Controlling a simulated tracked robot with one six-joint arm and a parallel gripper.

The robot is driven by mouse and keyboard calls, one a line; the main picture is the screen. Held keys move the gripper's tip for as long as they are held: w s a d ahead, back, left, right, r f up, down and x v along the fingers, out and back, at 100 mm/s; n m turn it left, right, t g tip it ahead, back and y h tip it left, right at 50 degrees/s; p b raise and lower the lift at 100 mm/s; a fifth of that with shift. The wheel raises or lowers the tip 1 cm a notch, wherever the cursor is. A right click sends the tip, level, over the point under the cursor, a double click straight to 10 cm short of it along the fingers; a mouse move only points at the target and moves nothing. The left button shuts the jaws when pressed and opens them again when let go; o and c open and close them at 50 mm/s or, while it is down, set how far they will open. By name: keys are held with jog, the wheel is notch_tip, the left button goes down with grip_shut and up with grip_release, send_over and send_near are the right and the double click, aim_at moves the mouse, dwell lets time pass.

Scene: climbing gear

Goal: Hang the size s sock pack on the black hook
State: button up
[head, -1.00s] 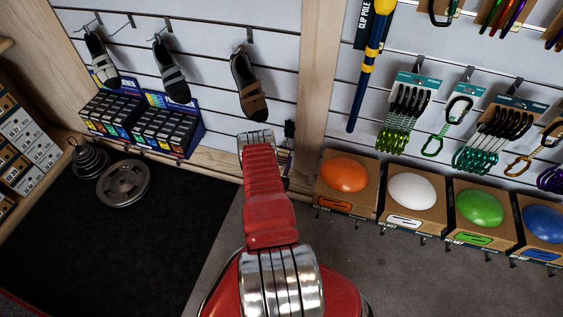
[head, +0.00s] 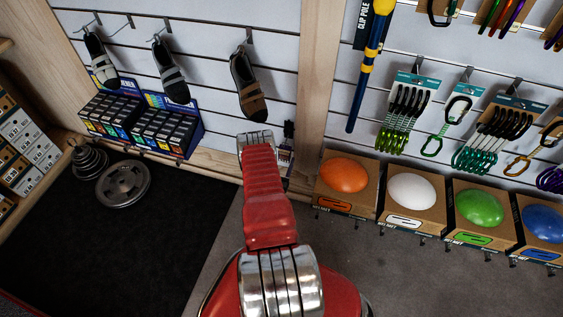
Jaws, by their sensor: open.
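I cannot make out a size s sock pack in the head view. My red arm reaches up and away towards the wall, and its far end is hidden behind its silver joint, so my gripper does not show. Several dark metal hooks stick out of the slatted wall. One empty hook (head: 130,21) is at the upper left, between the hanging climbing shoes. I cannot tell which hook is the black one. Small hooks (head: 423,240) also show along the lower edge below the helmet boxes.
Climbing shoes (head: 249,87) hang above boxed displays (head: 155,122). Weight plates (head: 123,184) lie on the dark mat (head: 105,250). A clip pole (head: 368,70), carabiners (head: 405,115) and helmet boxes (head: 412,203) line the right wall. A brush-like item (head: 288,131) shows beside my arm.

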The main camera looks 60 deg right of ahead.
jog(key=s+a, duration=0.2)
jog(key=a, duration=1.1)
jog(key=shift+a, duration=0.3)
jog(key=shift+r, duration=0.1)
